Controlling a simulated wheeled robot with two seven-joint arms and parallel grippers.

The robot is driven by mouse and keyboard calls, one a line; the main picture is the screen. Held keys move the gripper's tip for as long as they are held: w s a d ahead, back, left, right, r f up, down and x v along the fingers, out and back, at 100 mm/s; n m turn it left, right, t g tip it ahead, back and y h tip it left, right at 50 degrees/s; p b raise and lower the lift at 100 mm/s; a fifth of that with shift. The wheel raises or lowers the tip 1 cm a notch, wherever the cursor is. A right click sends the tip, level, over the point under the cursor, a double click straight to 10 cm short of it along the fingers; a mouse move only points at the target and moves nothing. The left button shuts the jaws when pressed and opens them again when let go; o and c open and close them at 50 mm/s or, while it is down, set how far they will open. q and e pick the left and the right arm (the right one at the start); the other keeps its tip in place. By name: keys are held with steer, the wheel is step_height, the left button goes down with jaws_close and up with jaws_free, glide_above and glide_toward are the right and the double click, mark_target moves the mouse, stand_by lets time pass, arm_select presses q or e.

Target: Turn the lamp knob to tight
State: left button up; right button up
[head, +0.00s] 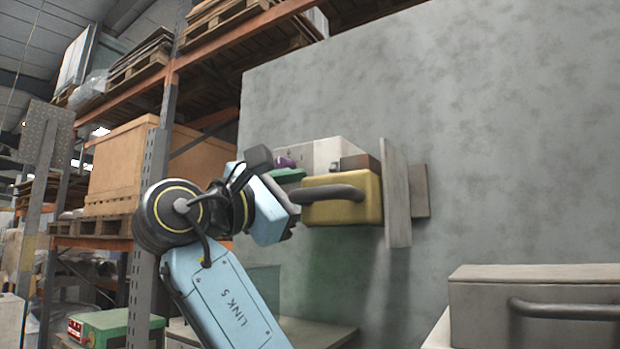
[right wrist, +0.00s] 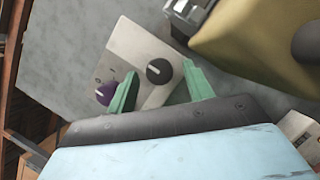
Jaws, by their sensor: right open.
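A pale panel (right wrist: 135,52) carries a dark round knob (right wrist: 159,71) with a white pointer line and a purple knob (right wrist: 106,93) to its left. No readable label shows which is the lamp knob. My right gripper (right wrist: 160,72) is open, and its green fingers appear on either side of the dark knob, with gaps visible; I cannot tell whether they reach its depth. In the head view the panel (head: 325,152) is mounted on the wall, the purple knob (head: 284,162) shows above my green right gripper (head: 287,176), and the dark knob is hidden. My left gripper is not in view.
A yellow box (head: 365,188) with a dark bar handle (head: 335,192) juts out just right of my gripper. A pale upright plate (head: 396,195) stands beyond it. A grey case (head: 475,290) with a handle sits lower right. Shelving racks (head: 160,180) stand left.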

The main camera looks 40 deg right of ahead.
steer(key=shift+w+d+r, duration=0.1)
steer(key=shift+d+r, duration=0.05)
steer(key=shift+d, duration=0.5)
steer(key=c, duration=1)
steer(key=shift+m, duration=0.5)
steer(key=shift+r+m+g+y, duration=0.1)
steer(key=shift+m+g+y, duration=0.45)
steer(key=shift+m, duration=1.1)
steer(key=shift+r+m+g+y, duration=0.1)
steer(key=shift+m+g+y, duration=0.45)
steer(key=shift+m, duration=1.1)
